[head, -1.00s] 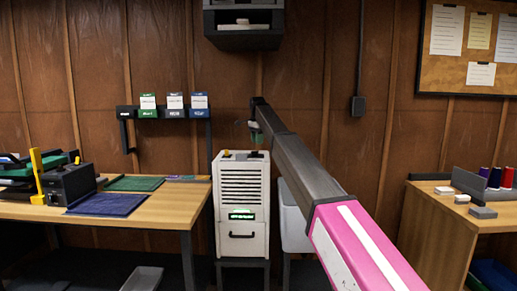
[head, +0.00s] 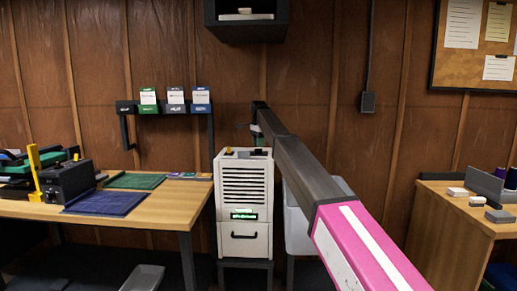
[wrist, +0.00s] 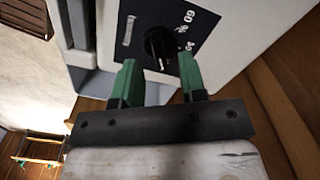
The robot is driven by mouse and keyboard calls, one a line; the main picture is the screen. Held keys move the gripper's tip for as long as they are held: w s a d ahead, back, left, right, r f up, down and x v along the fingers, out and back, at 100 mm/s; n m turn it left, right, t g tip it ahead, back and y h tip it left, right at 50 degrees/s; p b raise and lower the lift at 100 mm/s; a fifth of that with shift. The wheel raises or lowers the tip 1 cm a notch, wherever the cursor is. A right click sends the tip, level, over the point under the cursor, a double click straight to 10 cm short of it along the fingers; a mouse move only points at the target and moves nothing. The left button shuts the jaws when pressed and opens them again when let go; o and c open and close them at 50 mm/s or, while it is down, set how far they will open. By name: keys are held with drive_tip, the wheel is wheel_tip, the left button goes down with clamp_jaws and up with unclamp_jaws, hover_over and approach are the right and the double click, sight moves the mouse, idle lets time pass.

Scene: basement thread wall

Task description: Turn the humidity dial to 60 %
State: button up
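The humidity dial (wrist: 159,44) is a round black knob on a dark plate (wrist: 187,17) in the wrist view. The plate carries white markings, one reading 60 %, upside down in this view. A short white mark on the knob points toward the bottom of the picture, away from the 60 % marking. My gripper (wrist: 158,68) is open, its green fingers on either side of the knob's near side; I cannot tell whether they touch it. In the head view, the white slatted dehumidifier (head: 245,188) stands below my arm's end, which hides most of the gripper.
A yellow knob (head: 228,151) sits on the unit's top left. A wooden table (head: 165,208) with mats and a dark machine stands left. A pale bin (head: 298,232) is right of the unit. A dark wall box (head: 246,28) hangs above. Another bench (head: 455,218) stands right.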

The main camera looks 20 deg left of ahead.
sight(258, 151)
drive_tip(key=shift+f, duration=1.2)
clamp_jaws()
drive_tip(key=shift+n, duration=0.4)
drive_tip(key=n, duration=0.4)
drive_tip(key=shift+n, duration=0.4)
drive_tip(key=n, duration=1.2)
drive_tip(key=shift+n, duration=0.3)
drive_tip(key=n, duration=0.5)
drive_tip(key=shift+n, duration=0.3)
